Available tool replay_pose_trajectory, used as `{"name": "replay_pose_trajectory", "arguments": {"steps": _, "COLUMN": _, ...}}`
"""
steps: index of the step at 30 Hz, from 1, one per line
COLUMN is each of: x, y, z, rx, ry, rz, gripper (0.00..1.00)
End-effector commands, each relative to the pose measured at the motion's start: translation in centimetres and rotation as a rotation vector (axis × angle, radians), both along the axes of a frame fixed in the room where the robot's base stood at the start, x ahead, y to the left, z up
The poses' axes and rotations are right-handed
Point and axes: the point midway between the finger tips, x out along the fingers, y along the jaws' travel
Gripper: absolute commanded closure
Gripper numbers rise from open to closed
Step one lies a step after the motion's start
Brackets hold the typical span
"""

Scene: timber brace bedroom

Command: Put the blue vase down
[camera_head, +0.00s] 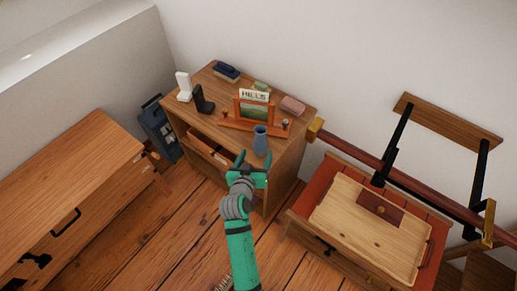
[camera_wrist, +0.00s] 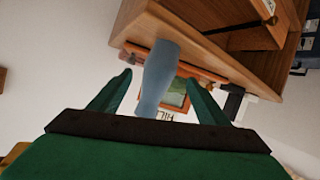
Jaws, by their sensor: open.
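The blue vase (camera_head: 261,141) stands upright on the front right part of the wooden dresser's top (camera_head: 219,104). In the wrist view the vase (camera_wrist: 160,75) shows between the two green fingers, nearer the left one, with the picture turned roughly upside down. My gripper (camera_head: 254,168) is open, just in front of the dresser's front edge and below the vase in the head view. The fingers (camera_wrist: 160,95) look apart from the vase, with a gap on each side. Nothing is held.
Behind the vase stands an orange wooden frame (camera_head: 240,112) with a "HILLS" card (camera_head: 254,96). A pink block (camera_head: 292,105), black bookend (camera_head: 203,99) and white bookend (camera_head: 184,87) share the top. A dresser drawer (camera_head: 212,149) is partly open. A tray-topped chest (camera_head: 335,220) stands right.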

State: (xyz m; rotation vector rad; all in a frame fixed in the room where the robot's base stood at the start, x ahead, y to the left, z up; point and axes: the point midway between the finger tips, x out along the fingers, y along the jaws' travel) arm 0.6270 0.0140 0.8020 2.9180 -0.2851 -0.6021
Motion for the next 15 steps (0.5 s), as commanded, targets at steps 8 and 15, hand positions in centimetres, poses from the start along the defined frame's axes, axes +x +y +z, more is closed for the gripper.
{"name": "replay_pose_trajectory", "arguments": {"steps": 8, "x": -3.3, "y": 0.8, "z": 1.4, "rx": 0.0, "ry": 0.0, "rz": 0.001, "gripper": 0.3}}
{"name": "replay_pose_trajectory", "arguments": {"steps": 15, "x": -6.0, "y": 0.9, "z": 0.3, "rx": 0.005, "ry": 0.008, "rz": 0.03, "gripper": 0.3}}
